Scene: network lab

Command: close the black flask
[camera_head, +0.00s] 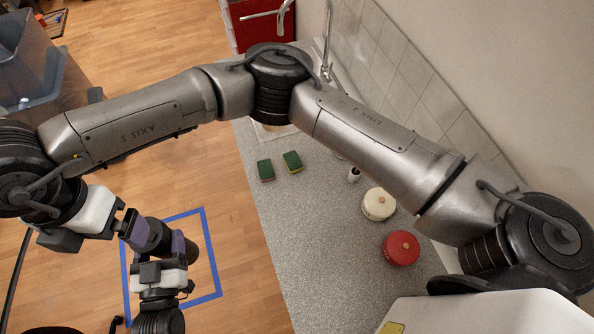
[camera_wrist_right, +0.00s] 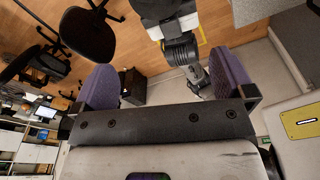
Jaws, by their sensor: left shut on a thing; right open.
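In the head view, my left gripper (camera_head: 166,241) is above the floor at the lower left and points up the picture. It is shut on a dark rounded thing, apparently the black flask (camera_head: 191,252), of which only a part shows beside the purple finger. Its cap and mouth cannot be made out. My right gripper (camera_head: 133,229) is just left of it, at the end of the long grey arm. In the right wrist view its two purple fingers (camera_wrist_right: 165,85) stand wide apart with nothing between them.
A grey speckled counter (camera_head: 300,235) on the right holds two green sponges (camera_head: 265,170), a cream lidded pot (camera_head: 379,204) and a red one (camera_head: 401,248). A blue tape square (camera_head: 208,252) marks the wooden floor. In the right wrist view, an office chair (camera_wrist_right: 87,34) stands in the background.

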